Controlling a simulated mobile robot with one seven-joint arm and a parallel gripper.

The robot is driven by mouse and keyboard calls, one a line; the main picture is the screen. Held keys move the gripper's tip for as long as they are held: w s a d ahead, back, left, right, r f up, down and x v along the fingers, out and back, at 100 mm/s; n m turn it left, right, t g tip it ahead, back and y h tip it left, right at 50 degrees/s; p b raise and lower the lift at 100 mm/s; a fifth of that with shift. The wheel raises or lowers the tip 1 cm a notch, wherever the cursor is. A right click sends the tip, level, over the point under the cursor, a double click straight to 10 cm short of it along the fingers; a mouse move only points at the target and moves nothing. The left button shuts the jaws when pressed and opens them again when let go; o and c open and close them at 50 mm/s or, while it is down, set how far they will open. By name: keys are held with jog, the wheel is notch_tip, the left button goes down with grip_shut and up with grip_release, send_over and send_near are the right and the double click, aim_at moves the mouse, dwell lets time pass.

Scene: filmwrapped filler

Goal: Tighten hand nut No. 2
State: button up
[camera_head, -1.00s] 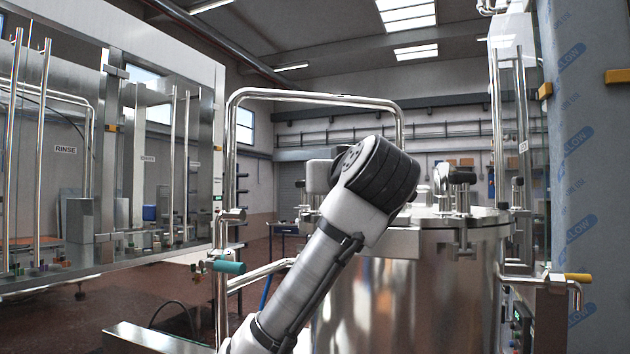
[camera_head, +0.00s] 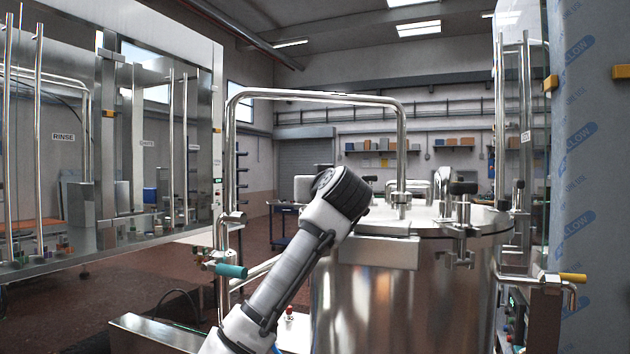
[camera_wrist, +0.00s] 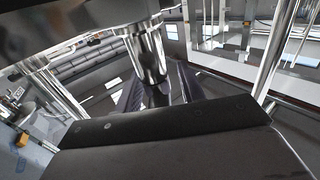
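The steel tank (camera_head: 400,300) stands right of centre in the head view, with swing clamps around its lid. A black hand nut (camera_head: 463,187) sits on the clamp at the lid's front edge. Other dark knobs show farther right and behind my arm; no number is readable, so I cannot tell which is No. 2. My arm rises in front of the tank's left side and hides my gripper in the head view. In the wrist view the dark gripper (camera_wrist: 158,92) shows beyond its dark body, near a shiny steel cylinder (camera_wrist: 147,55). Whether it touches or grips anything is unclear.
A bent steel pipe (camera_head: 310,95) arches over the tank lid. A filling machine (camera_head: 105,150) with glass and steel rods stands at left. A film-wrapped panel (camera_head: 590,160) stands close at right. A teal-handled valve (camera_head: 230,270) sticks out left of the tank.

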grip_shut()
dwell(0.3)
jog(key=shift+f+h, duration=0.1)
jog(key=shift+h, duration=0.2)
jog(key=m+h, duration=0.2)
jog(key=h, duration=0.1)
jog(key=m+h, duration=0.1)
jog(key=h, duration=0.1)
jog(key=shift+w+d+m, duration=0.1)
jog(key=shift+d+m, duration=0.2)
jog(key=m+g+h, duration=0.1)
jog(key=h, duration=0.1)
jog(key=m+h, duration=0.2)
jog(key=h, duration=0.1)
jog(key=m+g+h, duration=0.1)
jog(key=m+h, duration=0.1)
jog(key=h, duration=0.1)
jog(key=shift+d+g, duration=0.3)
jog(key=shift+d, duration=0.1)
jog(key=m+g+h, duration=0.3)
jog(key=s+m+g+h, duration=0.1)
jog(key=h, duration=0.1)
jog(key=shift+d+m+g, duration=0.3)
jog(key=shift+m, duration=0.1)
jog(key=shift+s+m+g+h, duration=0.15)
jog(key=shift+m+g+h, duration=1)
jog(key=shift+g, duration=0.85)
jog(key=shift+m+g, duration=0.7)
jog(key=shift+m, duration=0.05)
